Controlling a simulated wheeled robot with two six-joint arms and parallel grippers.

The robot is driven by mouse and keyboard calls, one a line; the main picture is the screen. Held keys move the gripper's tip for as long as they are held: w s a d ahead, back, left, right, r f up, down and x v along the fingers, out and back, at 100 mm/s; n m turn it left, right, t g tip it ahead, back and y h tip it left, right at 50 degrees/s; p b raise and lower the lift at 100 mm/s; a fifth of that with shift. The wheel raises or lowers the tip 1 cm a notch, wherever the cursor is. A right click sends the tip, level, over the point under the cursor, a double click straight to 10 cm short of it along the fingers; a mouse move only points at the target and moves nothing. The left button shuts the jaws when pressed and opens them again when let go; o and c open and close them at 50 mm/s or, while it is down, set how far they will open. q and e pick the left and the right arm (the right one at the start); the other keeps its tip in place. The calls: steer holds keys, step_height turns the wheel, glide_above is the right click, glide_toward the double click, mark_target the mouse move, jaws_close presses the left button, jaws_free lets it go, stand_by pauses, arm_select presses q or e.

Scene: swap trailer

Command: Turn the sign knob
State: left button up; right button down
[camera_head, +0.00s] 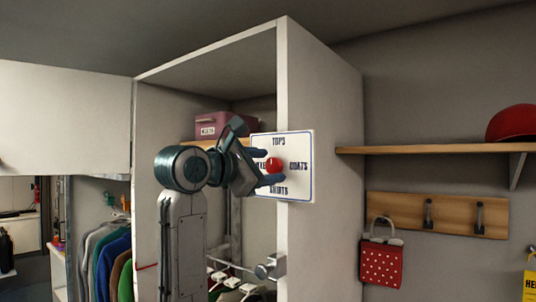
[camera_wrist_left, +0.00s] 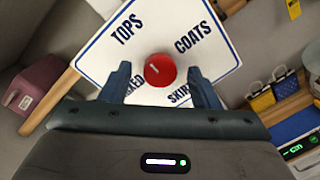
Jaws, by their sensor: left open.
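A white sign (camera_head: 303,183) with a blue border is on the front edge of a cabinet panel; it also shows in the left wrist view (camera_wrist_left: 205,30). It reads TOPS at the top and COATS at the right; its lower and left words are partly covered. The round red sign knob (camera_head: 274,165) is at its middle, also seen in the left wrist view (camera_wrist_left: 160,72). The knob's white mark points toward TOPS. My left gripper (camera_head: 270,167) is open, with its fingers on either side of the knob and visible gaps to it. My right gripper is out of view.
Right of the cabinet are a wooden shelf (camera_head: 430,149) with a red cap (camera_head: 512,123), and a hook board holding a red dotted bag (camera_head: 382,264). A pink box (camera_head: 211,125) sits inside the cabinet. Clothes (camera_head: 110,258) hang at the left; a rail is below the sign.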

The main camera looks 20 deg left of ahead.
arm_select(q)
steer(key=shift+w+d, duration=0.2)
steer(key=shift+w, duration=0.25)
steer(key=shift+f, duration=0.1)
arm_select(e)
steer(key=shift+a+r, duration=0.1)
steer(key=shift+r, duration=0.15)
arm_select(q)
steer(key=shift+c, duration=0.5)
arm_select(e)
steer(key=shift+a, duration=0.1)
arm_select(q)
steer(key=c, duration=0.9)
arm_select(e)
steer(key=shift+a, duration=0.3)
arm_select(q)
steer(key=shift+m, duration=0.3)
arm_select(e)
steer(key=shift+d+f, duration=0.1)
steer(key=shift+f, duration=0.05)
